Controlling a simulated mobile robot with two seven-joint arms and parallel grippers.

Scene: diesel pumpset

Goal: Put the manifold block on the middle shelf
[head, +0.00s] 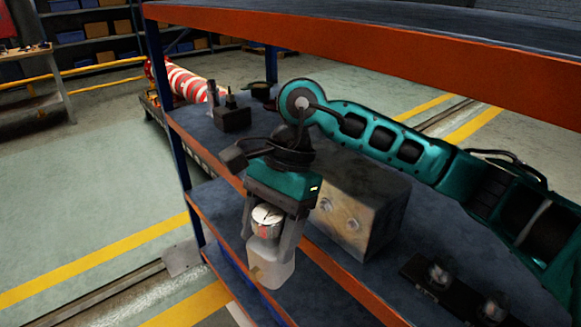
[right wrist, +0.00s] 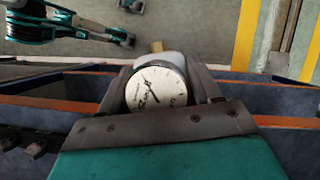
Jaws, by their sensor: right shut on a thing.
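A large, worn grey-tan metal block with round ports, which looks like the manifold block (head: 362,208), rests on the blue middle shelf (head: 425,235) of the rack, right behind my right gripper. My right gripper (head: 267,244) points down in front of the shelf's orange edge. It is shut on a whitish gauge-like object (head: 270,268) with a round dial face, held between its fingers. The dial (right wrist: 157,90) faces the right wrist view. The gripper does not hold the block. My left gripper is not seen in the head view.
The orange upper shelf beam (head: 370,52) runs above my right arm. A small dark fixture (head: 232,117) stands at the shelf's left end. Dark fittings (head: 455,285) lie at the front right. A lower shelf (head: 228,222) is below. Open floor lies to the left.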

